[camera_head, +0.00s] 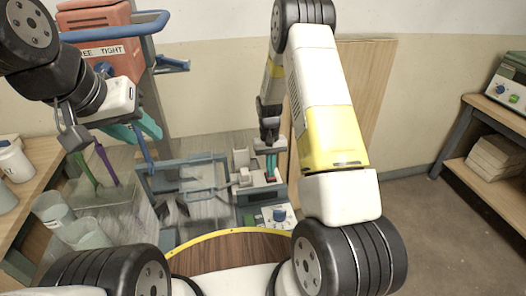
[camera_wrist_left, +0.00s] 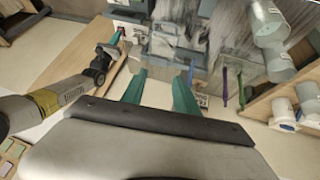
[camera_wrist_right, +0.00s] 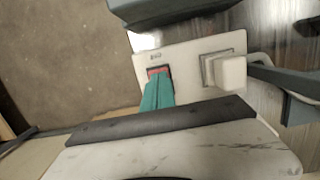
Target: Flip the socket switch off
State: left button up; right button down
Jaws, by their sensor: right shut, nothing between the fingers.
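The white socket plate (camera_wrist_right: 190,57) carries a small switch (camera_wrist_right: 158,71) with a red face and a square white plug (camera_wrist_right: 228,72) beside it. My right gripper (camera_wrist_right: 157,92) is shut and empty. Its teal fingertips are at the lower edge of the switch and partly cover it; I cannot tell whether they touch. In the head view my right gripper (camera_head: 271,164) points down at the plate, where a bit of red shows. My left gripper (camera_head: 145,132) is open and empty, up at the left; its spread teal fingers show in the left wrist view (camera_wrist_left: 158,93).
A grey cable (camera_wrist_right: 275,75) runs from the plug. A blue-grey frame (camera_head: 185,180) stands left of the socket, and a box with a blue knob (camera_head: 279,215) is in front. Buckets (camera_head: 53,210) stand at the left. A wooden board (camera_head: 362,100) leans behind my right arm.

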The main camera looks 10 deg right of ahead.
jog(key=shift+s+f, duration=0.7)
jog(key=shift+s, duration=0.15)
jog(key=shift+w, duration=0.15)
jog(key=shift+w+r, duration=0.15)
jog(key=shift+w, duration=0.5)
jog(key=shift+w+r, duration=0.1)
jog(key=shift+w+r, duration=0.1)
jog(key=shift+r, duration=0.15)
notch_tip(320, 180, up, 14)
jog(key=w, duration=0.2)
